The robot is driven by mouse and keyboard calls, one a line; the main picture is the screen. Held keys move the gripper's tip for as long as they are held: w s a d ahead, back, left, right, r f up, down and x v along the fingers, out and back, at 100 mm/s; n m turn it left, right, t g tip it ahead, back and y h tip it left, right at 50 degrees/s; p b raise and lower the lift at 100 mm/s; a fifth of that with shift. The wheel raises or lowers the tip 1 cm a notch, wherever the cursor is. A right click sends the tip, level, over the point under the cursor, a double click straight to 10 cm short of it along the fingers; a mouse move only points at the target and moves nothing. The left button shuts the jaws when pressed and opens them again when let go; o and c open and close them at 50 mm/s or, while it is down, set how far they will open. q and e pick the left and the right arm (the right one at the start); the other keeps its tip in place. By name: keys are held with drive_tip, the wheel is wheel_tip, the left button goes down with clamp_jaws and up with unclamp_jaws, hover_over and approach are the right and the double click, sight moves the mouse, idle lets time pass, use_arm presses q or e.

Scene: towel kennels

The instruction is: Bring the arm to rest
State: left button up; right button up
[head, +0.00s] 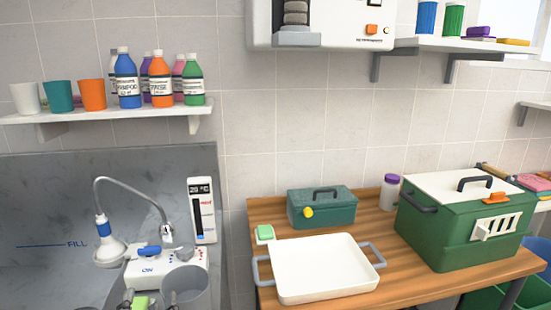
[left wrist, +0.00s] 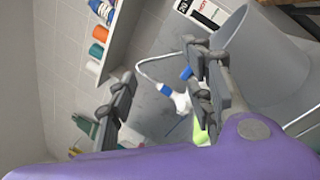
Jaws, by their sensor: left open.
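My left gripper (left wrist: 160,65) shows in the left wrist view with its two dark fingers spread apart and nothing between them. In the head view only small dark parts of it (head: 128,298) seem to show at the bottom edge, by the basin. A grey cup (left wrist: 262,62) stands close beside the right-hand finger in the wrist view; I cannot tell whether they touch. The cup also shows in the head view (head: 186,287). My right gripper is in neither view.
A white shower head (head: 109,250) and tap unit (head: 165,268) stand at the basin. A shelf (head: 120,114) with cups and bottles hangs above. To the right, a wooden table (head: 385,245) carries a white tray (head: 325,268), a small green box (head: 335,212) and a green kennel (head: 455,240).

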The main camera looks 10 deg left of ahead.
use_arm(q)
drive_tip(key=s+d+f+m+g+h+p, duration=0.3)
drive_tip(key=d+f+m+h, duration=0.85)
drive_tip(key=m, duration=1.05)
drive_tip(key=s+f+m+g+y+p, duration=0.1)
drive_tip(key=s+f+m+g, duration=0.3)
drive_tip(key=s+f, duration=0.6)
drive_tip(key=s+a+f+m+g+y+p, duration=0.1)
drive_tip(key=s+f+m, duration=0.4)
drive_tip(key=s+f, duration=0.5)
drive_tip(key=s+g+y, duration=0.1)
drive_tip(key=g, duration=0.1)
drive_tip(key=shift+g, duration=0.4)
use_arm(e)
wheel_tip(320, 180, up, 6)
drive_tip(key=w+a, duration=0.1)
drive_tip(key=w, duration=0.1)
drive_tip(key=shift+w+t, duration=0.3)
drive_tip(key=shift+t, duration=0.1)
use_arm(q)
drive_tip(key=shift+a+f, duration=0.1)
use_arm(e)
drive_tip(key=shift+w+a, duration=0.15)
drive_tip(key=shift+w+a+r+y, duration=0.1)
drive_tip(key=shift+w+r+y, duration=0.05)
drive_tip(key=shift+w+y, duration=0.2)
